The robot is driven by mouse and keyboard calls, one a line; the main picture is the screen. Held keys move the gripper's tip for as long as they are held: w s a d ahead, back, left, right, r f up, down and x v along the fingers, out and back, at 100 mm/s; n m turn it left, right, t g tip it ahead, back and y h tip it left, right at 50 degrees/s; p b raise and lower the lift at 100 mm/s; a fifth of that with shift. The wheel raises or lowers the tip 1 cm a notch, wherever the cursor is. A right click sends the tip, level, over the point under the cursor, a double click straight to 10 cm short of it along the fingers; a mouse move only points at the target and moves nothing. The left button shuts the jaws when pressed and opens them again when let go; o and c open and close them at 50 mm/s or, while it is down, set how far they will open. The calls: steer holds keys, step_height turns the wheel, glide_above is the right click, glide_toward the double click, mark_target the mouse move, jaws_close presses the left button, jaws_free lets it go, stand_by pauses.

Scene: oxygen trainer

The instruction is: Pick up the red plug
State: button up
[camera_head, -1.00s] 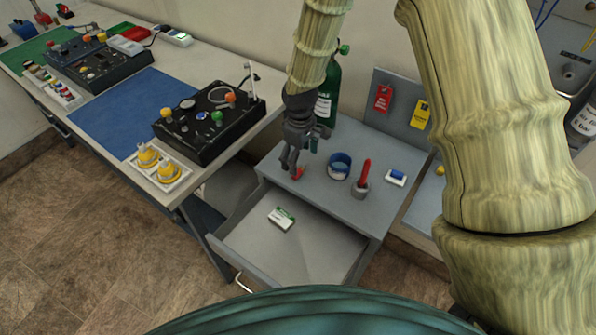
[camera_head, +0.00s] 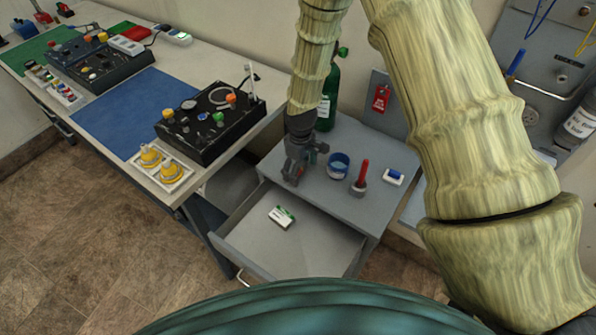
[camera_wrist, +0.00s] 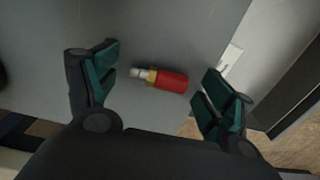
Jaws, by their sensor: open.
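The red plug (camera_wrist: 170,80) lies on its side on the grey cabinet top (camera_wrist: 160,25), in the wrist view. It has a red body at right, a brass-coloured collar and a pale tip at left. My gripper (camera_wrist: 155,85) is open, with one finger pad beyond each end of the plug. The plug lies between the fingers and shows small gaps to both. In the head view my gripper (camera_head: 293,178) points down over the cabinet's front left part, and I cannot make out the plug there.
An open drawer (camera_head: 325,245) holding a small white-and-green box (camera_head: 282,217) sits below the front edge. A blue cup (camera_head: 338,165), a red-handled tool (camera_head: 361,178) and a blue-and-white item (camera_head: 394,177) stand to the right. A green bottle (camera_head: 328,95) stands behind.

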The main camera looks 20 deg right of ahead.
steer(key=shift+c, duration=0.5)
steer(key=c, duration=1)
steer(key=shift+r, duration=0.15)
